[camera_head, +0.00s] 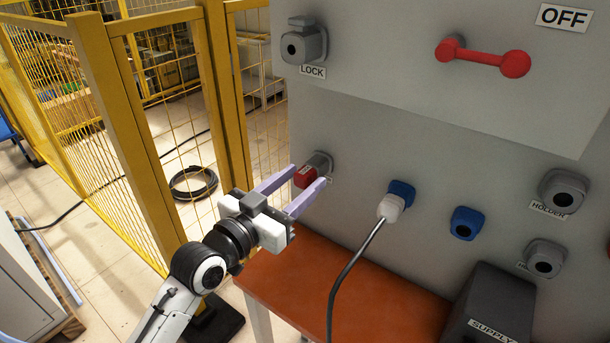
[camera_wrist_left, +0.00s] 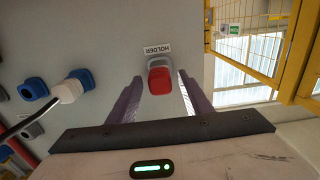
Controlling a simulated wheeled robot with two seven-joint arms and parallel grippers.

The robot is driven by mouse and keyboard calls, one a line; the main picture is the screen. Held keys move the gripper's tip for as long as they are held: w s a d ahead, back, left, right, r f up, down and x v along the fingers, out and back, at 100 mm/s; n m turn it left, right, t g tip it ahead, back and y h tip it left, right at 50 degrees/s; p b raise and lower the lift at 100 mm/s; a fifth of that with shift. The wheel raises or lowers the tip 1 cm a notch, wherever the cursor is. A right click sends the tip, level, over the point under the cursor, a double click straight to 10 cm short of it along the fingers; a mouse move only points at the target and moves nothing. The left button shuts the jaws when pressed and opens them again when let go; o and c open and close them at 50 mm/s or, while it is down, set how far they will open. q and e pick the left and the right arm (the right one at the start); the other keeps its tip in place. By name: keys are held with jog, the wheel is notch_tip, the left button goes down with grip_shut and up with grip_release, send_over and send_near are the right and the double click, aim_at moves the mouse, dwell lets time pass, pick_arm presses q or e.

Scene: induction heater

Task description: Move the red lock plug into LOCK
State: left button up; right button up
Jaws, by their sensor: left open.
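The red lock plug (camera_head: 305,176) sits in a grey socket (camera_head: 319,163) on the lower left of the grey panel. In the left wrist view the red plug (camera_wrist_left: 160,80) shows below a HOLDER label (camera_wrist_left: 158,49). My left gripper (camera_head: 306,181) is open, with its two purple fingers on either side of the plug; I cannot tell if they touch it. The LOCK socket (camera_head: 303,45), grey with an empty dark hole, is at the panel's upper left, above its LOCK label (camera_head: 312,71). My right gripper is not in view.
A white plug (camera_head: 390,207) with a black cable is in a blue socket to the right. A free blue socket (camera_head: 467,223), an empty HOLDER socket (camera_head: 563,190) and a red handle (camera_head: 484,58) are on the panel. An orange table (camera_head: 377,305) stands below; yellow fencing (camera_head: 123,139) is left.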

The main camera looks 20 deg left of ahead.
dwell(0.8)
pick_arm(q)
grip_shut()
jog(key=shift+p, duration=0.3)
jog(key=shift+s, duration=0.1)
jog(key=shift+p+v, duration=0.45)
jog(key=shift+v, duration=2.45)
